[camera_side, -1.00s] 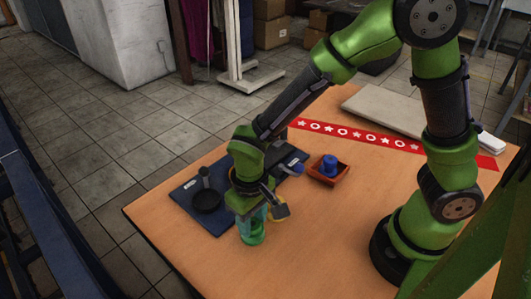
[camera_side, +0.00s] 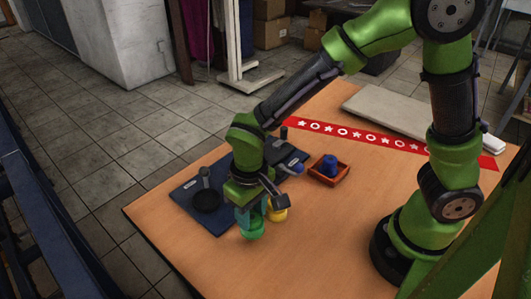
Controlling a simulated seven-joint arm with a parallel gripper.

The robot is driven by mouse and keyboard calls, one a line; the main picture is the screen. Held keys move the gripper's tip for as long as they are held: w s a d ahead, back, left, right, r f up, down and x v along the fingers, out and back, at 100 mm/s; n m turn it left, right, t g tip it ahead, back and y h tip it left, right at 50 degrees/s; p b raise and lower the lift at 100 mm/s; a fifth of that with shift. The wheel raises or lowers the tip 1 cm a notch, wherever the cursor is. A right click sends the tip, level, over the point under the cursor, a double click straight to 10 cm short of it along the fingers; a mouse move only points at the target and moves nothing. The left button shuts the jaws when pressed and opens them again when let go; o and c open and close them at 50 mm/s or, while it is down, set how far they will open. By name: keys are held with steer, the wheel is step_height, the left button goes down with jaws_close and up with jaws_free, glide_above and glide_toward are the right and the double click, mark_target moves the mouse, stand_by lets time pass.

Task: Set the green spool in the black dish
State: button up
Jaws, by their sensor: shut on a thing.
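The green spool (camera_side: 251,231) is at the lower end of my gripper (camera_side: 250,215), near the front of the wooden table. My gripper is shut on it, and the wrist hides the spool's upper part. The spool looks a little above the table, though the gap is hard to judge. The black dish (camera_side: 206,202) is a round dark shape on the blue mat, to the left of my gripper and apart from it. A grey upright piece shows at its back edge.
A yellow object (camera_side: 278,214) stands just right of my gripper. A brown tray (camera_side: 343,179) holds a blue spool (camera_side: 329,165). The dark blue mat (camera_side: 218,227) lies under the dish. A red patterned strip (camera_side: 370,137) crosses the back. The table's front right is clear.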

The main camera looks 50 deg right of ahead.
steer(key=shift+r, duration=2.55)
steer(key=w+a+r, duration=0.1)
steer(key=w+r, duration=0.1)
steer(key=w, duration=1.2)
steer(key=shift+w+f, duration=0.15)
steer(key=shift+f, duration=2.6)
steer(key=shift+f, duration=1)
steer(key=o, duration=1)
